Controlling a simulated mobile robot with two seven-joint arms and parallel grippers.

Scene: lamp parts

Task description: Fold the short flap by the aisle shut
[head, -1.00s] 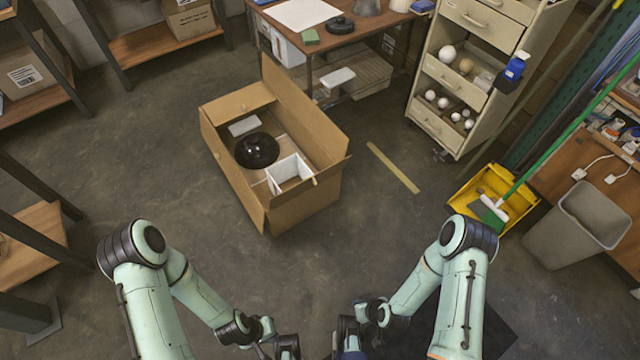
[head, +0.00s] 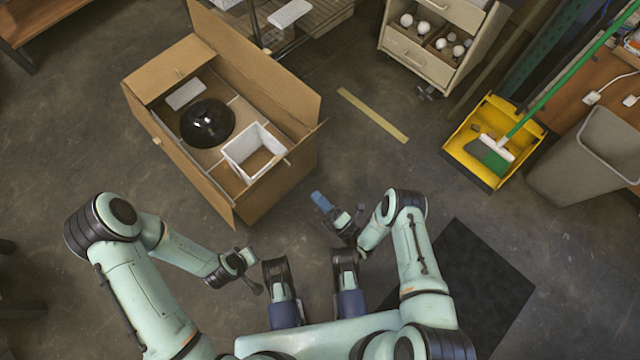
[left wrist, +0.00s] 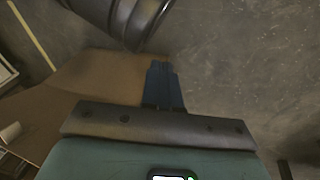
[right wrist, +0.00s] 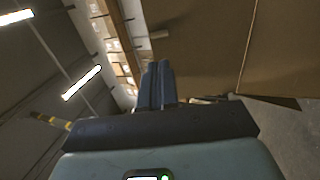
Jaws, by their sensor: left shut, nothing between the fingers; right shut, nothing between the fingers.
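The open cardboard box (head: 285,180) stands on the floor in the head view. Inside are a black dome (head: 207,123), a white divided insert (head: 240,150) and a white block (head: 186,94). The short flap at the far left end (head: 165,68) lies inward over that end. The long back flap (head: 250,62) stands up. The short flap at the near right end seems folded outward; its exact angle is unclear. My right gripper (head: 319,198) is shut and empty, just right of the box's near end. My left gripper (head: 254,288) is shut and empty, low in front of the box.
A yellow dustpan tray with a green broom (head: 490,150) and a grey bin (head: 580,155) stand at the right. A drawer cabinet (head: 425,60) and a bench shelf are behind. A tape strip (head: 372,115) marks the floor. Floor right of the box is clear.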

